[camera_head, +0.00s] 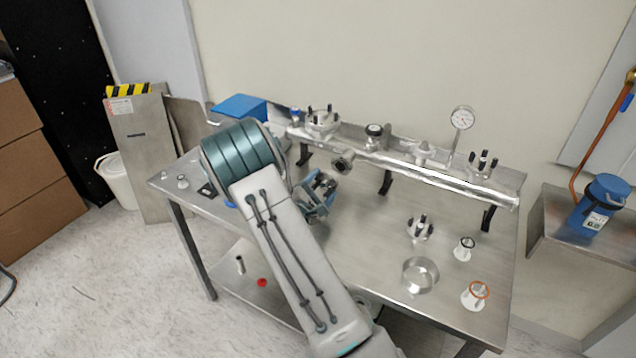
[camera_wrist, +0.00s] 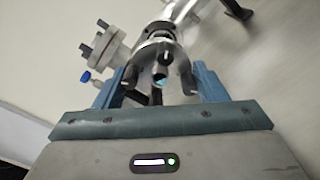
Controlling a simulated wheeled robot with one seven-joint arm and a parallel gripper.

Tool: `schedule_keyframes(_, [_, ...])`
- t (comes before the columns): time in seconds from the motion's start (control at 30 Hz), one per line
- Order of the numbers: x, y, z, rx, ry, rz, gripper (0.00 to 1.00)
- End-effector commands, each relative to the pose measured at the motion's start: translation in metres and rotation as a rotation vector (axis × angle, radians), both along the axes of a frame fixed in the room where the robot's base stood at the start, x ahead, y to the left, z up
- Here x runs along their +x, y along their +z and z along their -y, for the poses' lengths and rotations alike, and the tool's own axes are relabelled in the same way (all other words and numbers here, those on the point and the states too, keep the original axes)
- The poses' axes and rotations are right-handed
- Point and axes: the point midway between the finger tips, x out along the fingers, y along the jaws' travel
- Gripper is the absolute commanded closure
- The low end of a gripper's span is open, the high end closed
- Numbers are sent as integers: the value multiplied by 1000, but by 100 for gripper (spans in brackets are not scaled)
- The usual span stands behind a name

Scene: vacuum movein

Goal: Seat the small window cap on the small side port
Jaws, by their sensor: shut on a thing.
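My gripper (camera_head: 320,188) is over the left-middle of the steel table. In the wrist view its two blue fingers (camera_wrist: 158,88) are shut on the window cap (camera_wrist: 153,55), a round metal flange with dark pegs and a bluish glass centre. In the head view the cap is mostly hidden by the gripper and cannot be made out clearly. The small side port (camera_head: 343,160) sticks out from the front of the long metal tube, just above and right of my gripper. In the wrist view the cap hides most of what lies behind it; whether it touches the port cannot be told.
The long tube (camera_head: 440,176) stands on black brackets along the table's back, with fittings and a dial gauge (camera_head: 462,118) above. A pegged flange (camera_head: 420,230), metal ring (camera_head: 420,276) and white cone with orange ring (camera_head: 475,295) stand at right. The table middle is clear.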

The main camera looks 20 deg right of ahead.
Motion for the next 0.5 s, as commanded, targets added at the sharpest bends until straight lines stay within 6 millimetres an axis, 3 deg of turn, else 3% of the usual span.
schedule_keyframes(0.5, [28,-1,39,-2,-5,1,61])
